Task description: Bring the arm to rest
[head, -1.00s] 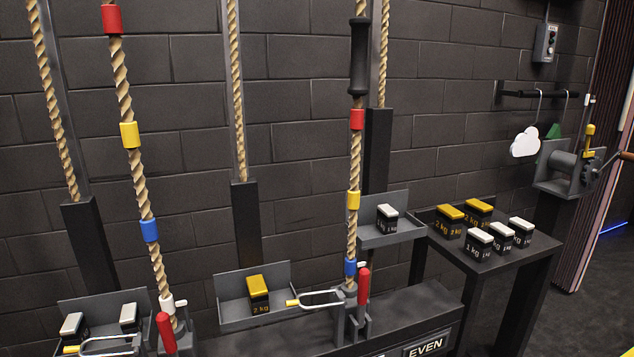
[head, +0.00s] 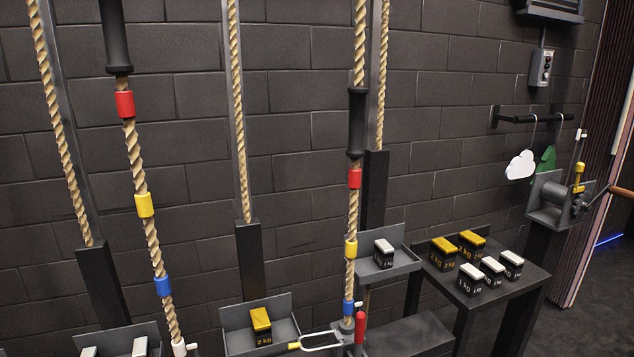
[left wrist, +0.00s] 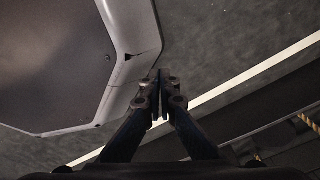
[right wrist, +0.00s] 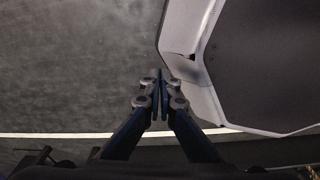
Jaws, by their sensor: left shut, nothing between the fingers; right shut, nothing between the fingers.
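My left gripper (left wrist: 159,92) shows in the left wrist view, shut and empty, beside my own white and grey base. My right gripper (right wrist: 160,92) shows in the right wrist view, also shut and empty, beside the base. Below both is dark floor with a pale line. Neither arm shows in the head view. No object is touched by either gripper.
Ropes with coloured bands (head: 145,205) hang before a dark brick wall. A tray (head: 283,336) holds a yellow-topped 2 kg block (head: 261,325). A side table (head: 497,298) carries several weight blocks. A winch (head: 556,197) stands at the right.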

